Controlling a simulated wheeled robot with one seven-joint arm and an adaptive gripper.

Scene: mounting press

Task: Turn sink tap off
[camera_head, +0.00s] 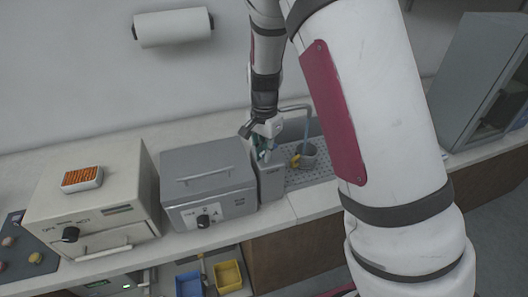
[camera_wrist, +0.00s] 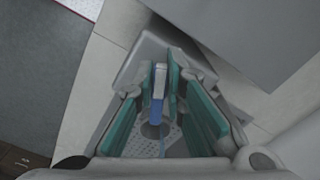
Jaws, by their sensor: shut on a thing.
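The sink tap (camera_head: 294,107) is a thin grey curved spout behind the sink (camera_head: 322,172) in the head view. A bluish stream (camera_head: 306,131) hangs from its end, over a grey cup (camera_head: 308,154). My gripper (camera_head: 262,153), with teal pads, is left of the spout, above a narrow grey box (camera_head: 270,182). In the wrist view my gripper (camera_wrist: 162,100) has a narrow grey and blue part (camera_wrist: 158,84) between its pads. It looks like the tap's handle, but its shape is mostly hidden. The perforated sink surface (camera_wrist: 174,143) shows below the pads.
A grey machine (camera_head: 207,184) with a black knob stands close left of the narrow box. A beige machine (camera_head: 95,200) is further left. A yellow object (camera_head: 296,161) is beside the cup. A grey cabinet (camera_head: 480,80) stands at the right.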

